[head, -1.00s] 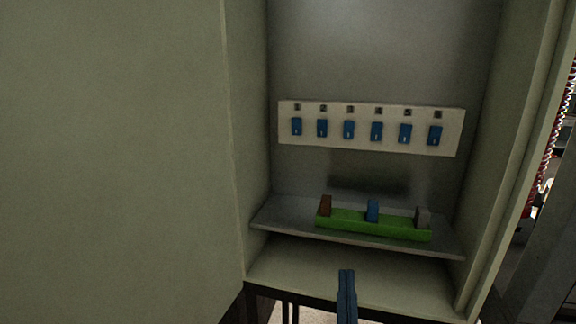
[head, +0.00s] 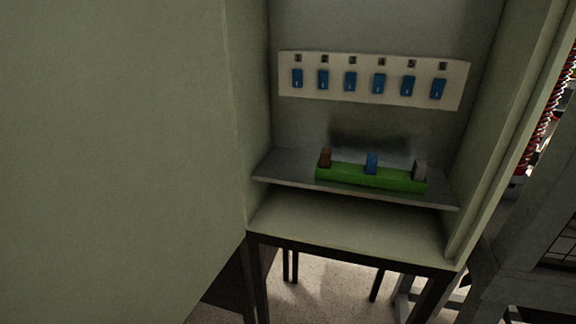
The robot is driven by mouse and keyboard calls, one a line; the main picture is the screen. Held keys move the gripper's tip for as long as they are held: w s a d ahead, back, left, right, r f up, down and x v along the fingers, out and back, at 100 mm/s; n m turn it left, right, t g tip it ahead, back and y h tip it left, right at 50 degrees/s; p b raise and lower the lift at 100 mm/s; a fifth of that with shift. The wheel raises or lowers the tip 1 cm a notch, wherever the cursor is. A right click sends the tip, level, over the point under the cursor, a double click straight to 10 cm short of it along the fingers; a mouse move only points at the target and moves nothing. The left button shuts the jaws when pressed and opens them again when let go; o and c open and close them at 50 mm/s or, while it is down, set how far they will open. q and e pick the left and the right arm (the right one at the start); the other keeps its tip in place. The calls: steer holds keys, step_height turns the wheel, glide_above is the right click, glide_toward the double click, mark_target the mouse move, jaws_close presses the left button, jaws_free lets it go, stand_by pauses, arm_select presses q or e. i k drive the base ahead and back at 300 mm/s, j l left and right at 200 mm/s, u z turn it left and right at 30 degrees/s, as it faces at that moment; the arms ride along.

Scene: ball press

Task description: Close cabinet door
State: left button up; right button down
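The cabinet door (head: 110,150) is a large pale green-grey panel that stands open and fills the left of the head view. The open cabinet (head: 345,225) is to its right, with its inside in plain sight. A white panel with a row of several blue switches (head: 370,98) is on its back wall. Neither of my grippers is in the head view, so I cannot tell their state or how near they are to the door.
A grey shelf (head: 285,168) in the cabinet holds a green block (head: 370,178) with brown, blue and grey pieces. The cabinet stands on dark legs (head: 256,280) over a pale floor (head: 325,292). Grey framework (head: 520,240) and red coils (head: 545,140) are at the right.

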mark_target(121, 203)
steer(key=k+j+z, duration=0.25)
steer(key=k, duration=0.15)
steer(key=k+j+z, duration=0.2)
steer(key=k, duration=0.25)
steer(key=j+z, duration=0.3)
steer(key=j, duration=0.6)
steer(key=k+j+z, duration=0.1)
steer(key=j+z, duration=0.2)
steer(key=j, duration=0.65)
steer(key=k+l, duration=0.1)
steer(key=l, duration=0.4)
